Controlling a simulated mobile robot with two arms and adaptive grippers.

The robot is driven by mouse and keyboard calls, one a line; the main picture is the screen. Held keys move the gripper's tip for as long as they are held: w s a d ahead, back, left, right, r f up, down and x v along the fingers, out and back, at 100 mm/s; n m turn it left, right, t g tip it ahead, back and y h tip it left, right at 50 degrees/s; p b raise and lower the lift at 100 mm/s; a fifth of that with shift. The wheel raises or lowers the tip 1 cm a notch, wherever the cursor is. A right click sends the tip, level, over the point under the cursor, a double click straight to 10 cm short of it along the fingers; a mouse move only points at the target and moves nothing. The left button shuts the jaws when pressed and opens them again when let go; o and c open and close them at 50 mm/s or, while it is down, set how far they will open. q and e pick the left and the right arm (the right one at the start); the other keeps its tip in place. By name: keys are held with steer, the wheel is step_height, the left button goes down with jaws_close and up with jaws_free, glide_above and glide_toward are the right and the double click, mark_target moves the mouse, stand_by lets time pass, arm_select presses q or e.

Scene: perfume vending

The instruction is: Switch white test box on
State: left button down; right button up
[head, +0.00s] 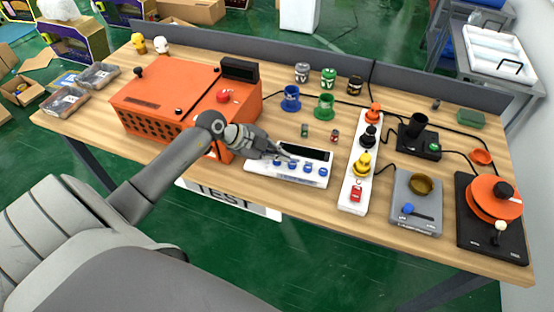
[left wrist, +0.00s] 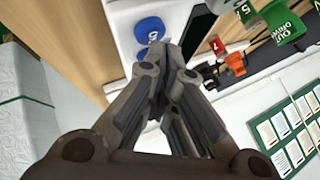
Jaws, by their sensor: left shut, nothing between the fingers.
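The white test box (head: 300,180) lies on the near middle of the wooden table, with a dark screen (head: 306,152) and a row of blue knobs (head: 307,167) along its near side. My left gripper (head: 284,156) is shut and empty, with its tips over the left part of the box, by the screen's left end. In the left wrist view the shut fingertips (left wrist: 160,50) are close to one blue knob (left wrist: 150,28), with the white box (left wrist: 122,18) behind. I cannot tell whether the tips touch it. The fingers hide part of the box. My right gripper is not in view.
An orange machine (head: 172,95) stands left of the box, partly behind my arm. A white power strip (head: 352,190) with coloured plugs stands to the right. Small bottles and blue and green cups (head: 324,107) stand behind. The table's near edge is close.

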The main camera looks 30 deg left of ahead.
mark_target(278, 163)
arm_select(q)
steer(key=shift+f, duration=0.5)
stand_by(0.8)
steer(key=shift+r, duration=0.15)
steer(key=shift+r+p, duration=0.8)
steer(key=shift+p, duration=0.25)
step_height(278, 163, up, 5)
steer(key=p, duration=0.6)
stand_by(0.3)
